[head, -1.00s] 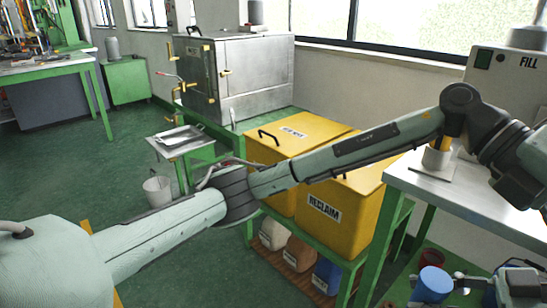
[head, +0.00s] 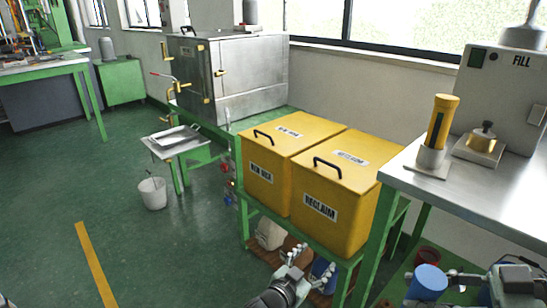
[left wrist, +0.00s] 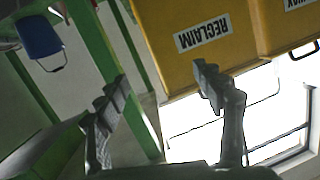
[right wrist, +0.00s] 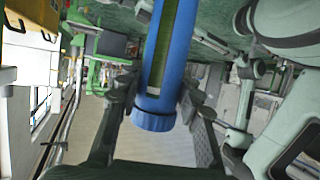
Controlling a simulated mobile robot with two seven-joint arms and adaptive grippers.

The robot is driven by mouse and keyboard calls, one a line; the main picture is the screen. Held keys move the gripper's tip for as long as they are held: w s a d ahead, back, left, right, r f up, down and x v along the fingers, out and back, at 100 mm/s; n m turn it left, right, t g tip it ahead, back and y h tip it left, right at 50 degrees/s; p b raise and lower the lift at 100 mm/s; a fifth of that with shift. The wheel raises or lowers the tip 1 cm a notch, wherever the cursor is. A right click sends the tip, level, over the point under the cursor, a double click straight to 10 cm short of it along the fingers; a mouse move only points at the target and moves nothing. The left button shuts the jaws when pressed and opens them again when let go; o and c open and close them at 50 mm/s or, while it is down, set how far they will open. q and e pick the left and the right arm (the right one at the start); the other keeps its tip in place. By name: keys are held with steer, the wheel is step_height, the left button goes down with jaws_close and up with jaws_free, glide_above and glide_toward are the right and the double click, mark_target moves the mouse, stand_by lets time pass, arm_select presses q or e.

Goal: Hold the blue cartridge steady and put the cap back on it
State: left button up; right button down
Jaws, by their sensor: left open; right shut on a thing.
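The blue cartridge (head: 428,283) is upright at the lower right of the head view, beside my right gripper (head: 458,284). In the right wrist view the long blue tube (right wrist: 172,50) lies between my right gripper's fingers (right wrist: 158,95), which are shut on it. A ribbed blue ring (right wrist: 153,121) is at its near end; I cannot tell whether this is the cap. No separate loose cap is seen. My left gripper (head: 311,266) is open and empty at the lower middle, in front of the yellow bins and left of the cartridge. Its spread fingers show in the left wrist view (left wrist: 163,85).
Yellow bins (head: 325,217) stand on a green frame, with jugs (head: 270,235) below. The steel bench (head: 472,190) on the right carries a yellow cartridge (head: 441,120) in a holder and the FILL machine (head: 510,90). A dark red container (head: 429,257) is behind the blue cartridge. Floor at left is open.

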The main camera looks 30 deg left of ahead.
arm_select(q)
steer(key=s+a+f+n+g+y, duration=0.1)
steer(key=s+a+f+g+y, duration=0.2)
steer(key=s+f, duration=0.5)
steer(key=s+a+f+n+g, duration=0.1)
steer(key=s+a+f+g, duration=0.2)
steer(key=s+a+f, duration=0.35)
steer(key=s+f+g, duration=0.3)
steer(key=s+f, duration=0.3)
steer(key=s, duration=0.3)
steer(key=s+f+g, duration=0.4)
steer(key=s+f, duration=0.2)
steer(key=s, duration=0.4)
steer(key=shift+s+y, duration=0.15)
steer(key=shift+y, duration=0.15)
